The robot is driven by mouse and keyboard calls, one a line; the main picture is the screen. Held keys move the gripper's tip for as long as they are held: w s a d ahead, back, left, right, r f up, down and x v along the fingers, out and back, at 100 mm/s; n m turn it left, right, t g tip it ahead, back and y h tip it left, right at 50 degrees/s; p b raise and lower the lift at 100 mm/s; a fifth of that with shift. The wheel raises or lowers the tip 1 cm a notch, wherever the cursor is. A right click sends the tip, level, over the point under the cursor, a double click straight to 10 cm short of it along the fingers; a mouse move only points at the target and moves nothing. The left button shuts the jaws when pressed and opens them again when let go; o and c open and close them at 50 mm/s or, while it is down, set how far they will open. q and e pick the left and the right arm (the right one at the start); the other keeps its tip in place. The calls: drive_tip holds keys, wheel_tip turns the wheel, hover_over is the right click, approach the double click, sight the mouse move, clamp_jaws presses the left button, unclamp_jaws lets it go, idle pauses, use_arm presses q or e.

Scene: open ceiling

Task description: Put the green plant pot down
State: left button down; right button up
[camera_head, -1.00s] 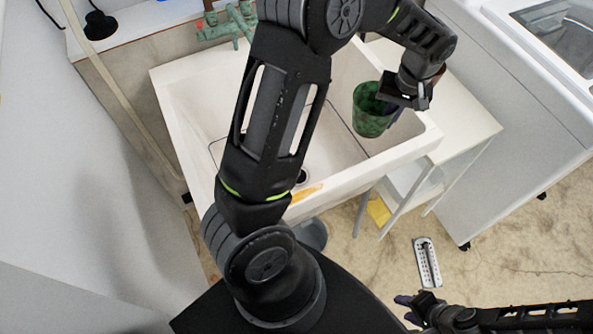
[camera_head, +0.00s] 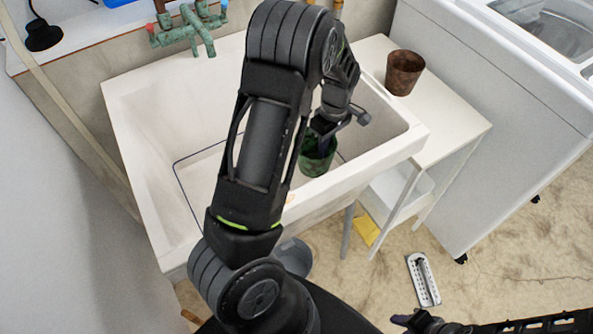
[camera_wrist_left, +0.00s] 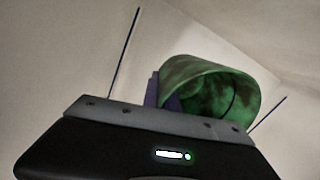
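The green plant pot (camera_head: 316,161) is mottled dark green and sits low inside the white sink basin, near its front right part. My left gripper (camera_head: 323,136) reaches down into the basin and is shut on the pot's rim. In the left wrist view, the pot (camera_wrist_left: 225,92) lies tilted in the picture beside a purple finger of the gripper (camera_wrist_left: 160,88). I cannot tell whether the pot touches the basin floor. My right gripper (camera_head: 404,320) is at the bottom edge, away from the sink; its opening is unclear.
The white sink (camera_head: 140,150) has raised walls around the pot. A brown pot (camera_head: 404,73) stands on the white side table (camera_head: 450,110) to the right. A green tap (camera_head: 188,32) is at the back. A white power strip (camera_head: 423,279) lies on the floor.

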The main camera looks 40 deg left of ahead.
use_arm(q)
wheel_tip(320, 180, down, 4)
drive_tip(key=shift+f, duration=0.2)
drive_tip(key=shift+f, duration=1.85)
drive_tip(key=shift+f, duration=0.15)
drive_tip(key=c, duration=1.7)
unclamp_jaws()
drive_tip(key=r, duration=0.4)
drive_tip(key=w+r, duration=0.1)
drive_tip(key=r, duration=0.7)
drive_tip(key=shift+w+r, duration=0.15)
drive_tip(key=shift+w, duration=0.05)
